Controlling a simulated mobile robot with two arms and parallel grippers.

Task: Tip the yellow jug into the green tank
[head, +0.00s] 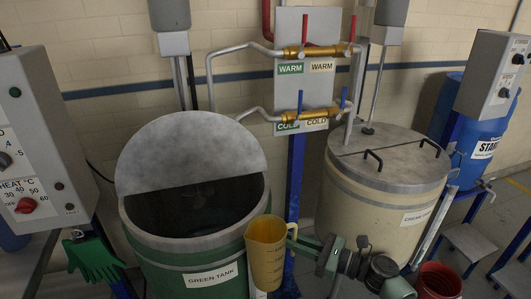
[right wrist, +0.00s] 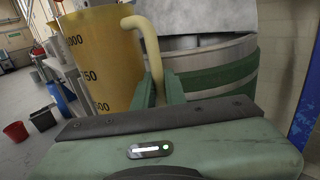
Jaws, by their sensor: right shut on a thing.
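The yellow jug (head: 267,255) is roughly upright in front of the green tank's right front edge in the head view. The jug's graduated wall (right wrist: 95,60) and pale handle (right wrist: 150,50) show in the right wrist view. My right gripper (head: 303,243) is shut on the handle, its fingers (right wrist: 160,90) on both sides of it. The green tank (head: 190,273) has its half lid raised, and its dark opening faces up. The tank also shows behind the handle in the right wrist view (right wrist: 215,72). What the jug holds is not clear. My left gripper is out of view.
A closed cream tank (head: 370,213) stands to the right. Warm and cold taps (head: 304,50) are on the wall panel between the tanks. A control box (head: 30,150) and green gloves (head: 93,260) are at left. A red bucket (head: 438,281) stands at lower right.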

